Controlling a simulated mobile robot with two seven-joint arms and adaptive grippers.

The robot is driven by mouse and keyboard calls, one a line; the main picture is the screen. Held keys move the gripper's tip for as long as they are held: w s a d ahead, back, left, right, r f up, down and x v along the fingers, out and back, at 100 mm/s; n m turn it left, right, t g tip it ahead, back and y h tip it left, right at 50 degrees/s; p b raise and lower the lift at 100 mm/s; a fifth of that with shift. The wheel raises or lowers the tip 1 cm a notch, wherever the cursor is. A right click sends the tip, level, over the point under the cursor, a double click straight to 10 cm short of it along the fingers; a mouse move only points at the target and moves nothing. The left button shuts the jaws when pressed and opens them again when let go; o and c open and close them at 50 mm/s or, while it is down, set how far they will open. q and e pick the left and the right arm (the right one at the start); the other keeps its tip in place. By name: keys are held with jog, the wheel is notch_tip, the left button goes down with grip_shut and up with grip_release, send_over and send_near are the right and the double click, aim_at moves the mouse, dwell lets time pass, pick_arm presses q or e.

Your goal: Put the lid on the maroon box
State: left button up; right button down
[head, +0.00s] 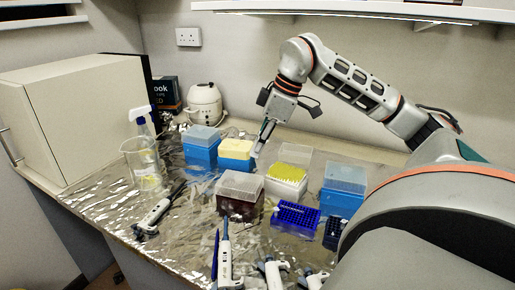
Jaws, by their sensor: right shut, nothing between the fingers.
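The maroon box (240,207) stands in the middle of the bench. A translucent grey lid (242,183) sits on top of it and looks roughly level; I cannot tell whether it is fully seated. My right gripper (259,149) points down behind the maroon box, beside the blue box with the yellow top (236,154). Its fingers are shut and empty, apart from the maroon box and its lid. I cannot tell whether they touch the blue box. My left gripper is not in view.
A white box with yellow tips (286,186), lidded blue boxes (202,155) (342,201) and a dark blue rack (296,216) stand close around. Several pipettes (224,262) line the front edge. A beaker (141,165) and spray bottle stand left.

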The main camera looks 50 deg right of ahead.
aim_at(239, 177)
dwell(0.4)
jog(key=w+a+n+p, duration=0.1)
jog(key=w+f+n+g+p, duration=0.1)
jog(key=shift+a+f+n+g+h+p, duration=0.3)
jog(key=shift+a+p, duration=0.05)
jog(key=shift+w+a+f+n+g+h+p, duration=0.25)
jog(key=shift+w+a+n+g+h+p, duration=0.2)
jog(key=shift+n+p, duration=0.2)
jog(key=shift+w+a+f+n+g+h+p, duration=0.15)
jog(key=shift+w+a+n+g+h+p, duration=0.15)
jog(key=shift+w+n+g+h+p, duration=0.45)
jog(key=f+b, duration=0.3)
jog(key=b, duration=0.1)
jog(key=shift+s+f+t+b, duration=0.2)
jog(key=shift+f+t+b, duration=0.1)
jog(key=shift+f+b, duration=0.1)
jog(key=shift+r, duration=0.1)
jog(key=shift+f, duration=0.5)
